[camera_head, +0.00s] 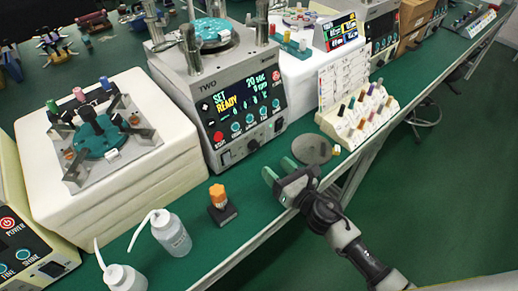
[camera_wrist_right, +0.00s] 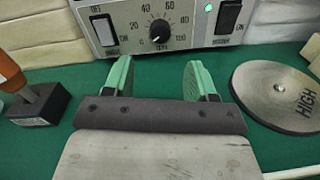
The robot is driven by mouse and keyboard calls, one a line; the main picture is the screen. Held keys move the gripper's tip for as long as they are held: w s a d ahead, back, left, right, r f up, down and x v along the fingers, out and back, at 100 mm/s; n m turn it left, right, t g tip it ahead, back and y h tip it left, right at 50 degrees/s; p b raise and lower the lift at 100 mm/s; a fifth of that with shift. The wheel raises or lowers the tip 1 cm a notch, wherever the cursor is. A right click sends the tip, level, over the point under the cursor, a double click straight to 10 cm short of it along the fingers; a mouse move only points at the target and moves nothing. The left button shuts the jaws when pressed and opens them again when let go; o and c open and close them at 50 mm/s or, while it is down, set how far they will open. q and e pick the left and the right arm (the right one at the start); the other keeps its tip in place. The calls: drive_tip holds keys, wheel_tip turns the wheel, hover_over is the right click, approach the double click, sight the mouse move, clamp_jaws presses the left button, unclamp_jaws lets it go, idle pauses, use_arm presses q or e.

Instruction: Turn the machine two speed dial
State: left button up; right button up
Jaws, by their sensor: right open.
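Machine two (camera_head: 238,85) is a grey box marked TWO, with a lit display reading READY, in the middle of the head view. A black round dial (camera_wrist_right: 160,30) with a number scale shows on its lower front in the right wrist view; it is small in the head view (camera_head: 253,145). The dial's white mark appears to point to the lower left. My right gripper (camera_head: 279,170) is open and empty, its green fingers in front of the machine and apart from the dial. It also shows in the right wrist view (camera_wrist_right: 158,78), below the dial. My left gripper is not in view.
A grey disc marked HIGH (camera_wrist_right: 280,92) lies right of the gripper. An orange-topped black-based item (camera_head: 220,202) and white bottles (camera_head: 171,234) stand left. A rack of coloured pieces (camera_head: 345,80) stands right.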

sight(256, 148)
drive_tip(key=x, duration=0.8)
drive_tip(key=shift+w+a, duration=0.1)
drive_tip(key=shift+r, duration=0.1)
drive_tip(key=c, duration=0.9)
